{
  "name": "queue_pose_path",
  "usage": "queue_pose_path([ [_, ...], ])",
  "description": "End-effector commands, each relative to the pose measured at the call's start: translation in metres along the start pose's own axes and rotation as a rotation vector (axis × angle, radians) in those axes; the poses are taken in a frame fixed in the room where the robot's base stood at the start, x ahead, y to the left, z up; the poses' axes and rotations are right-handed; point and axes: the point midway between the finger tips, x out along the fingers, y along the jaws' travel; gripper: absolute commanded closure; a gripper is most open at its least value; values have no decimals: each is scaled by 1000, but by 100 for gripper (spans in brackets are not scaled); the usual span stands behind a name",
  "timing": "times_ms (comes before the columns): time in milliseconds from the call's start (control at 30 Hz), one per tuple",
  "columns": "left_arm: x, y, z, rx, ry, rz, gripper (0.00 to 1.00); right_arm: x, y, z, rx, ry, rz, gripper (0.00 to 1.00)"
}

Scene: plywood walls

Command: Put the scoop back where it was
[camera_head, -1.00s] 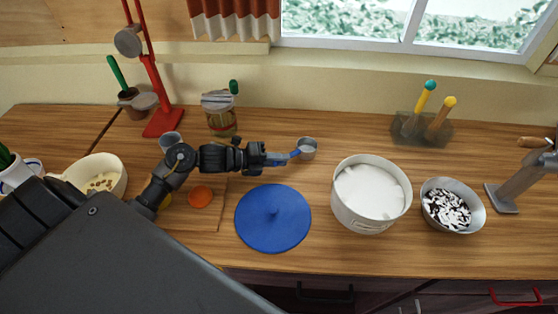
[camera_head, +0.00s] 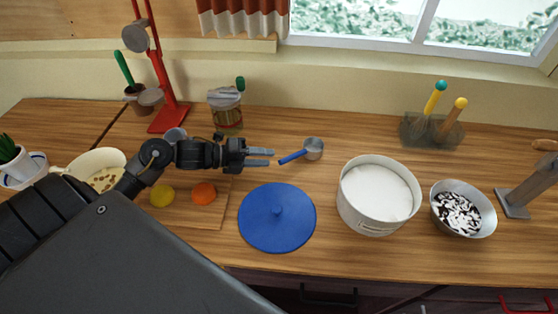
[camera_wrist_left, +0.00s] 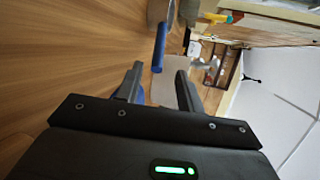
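The scoop (camera_head: 313,148), a small grey metal cup with a blue handle (camera_head: 292,157), lies on the wooden counter behind the blue lid. My left gripper (camera_head: 272,157) is open and empty, with its fingertips just left of the handle's end and apart from it. In the left wrist view the blue handle (camera_wrist_left: 159,48) shows beyond the open fingers of the left gripper (camera_wrist_left: 158,82). A white pot (camera_head: 378,196) full of white contents stands to the right of the scoop. My right gripper is not in view.
A blue lid (camera_head: 277,217) lies in front of the scoop. A metal bowl (camera_head: 464,208) stands right of the pot. A lemon (camera_head: 162,196) and an orange (camera_head: 203,193) sit on a board at left. A jar (camera_head: 227,111) stands behind my arm.

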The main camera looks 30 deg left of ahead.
Motion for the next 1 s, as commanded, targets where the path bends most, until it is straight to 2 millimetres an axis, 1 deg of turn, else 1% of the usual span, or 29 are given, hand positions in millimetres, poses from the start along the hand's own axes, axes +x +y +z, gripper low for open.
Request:
queue_pose_path([
  [33, -10, 4, -1, 1, 0, 4, 63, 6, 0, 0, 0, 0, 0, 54],
  [100, -23, 4, -1, 1, 1, 4, 63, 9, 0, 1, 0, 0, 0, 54],
  [200, -37, 3, 0, -1, -1, 2, 63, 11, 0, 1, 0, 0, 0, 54],
  [333, -48, 1, 0, 0, 0, 1, 63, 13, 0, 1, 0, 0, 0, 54],
  [500, -53, 0, 0, -1, 0, -1, 63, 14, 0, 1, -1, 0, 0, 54],
  [1000, -53, -2, 0, -1, 0, -1, 63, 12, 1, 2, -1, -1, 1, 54],
])
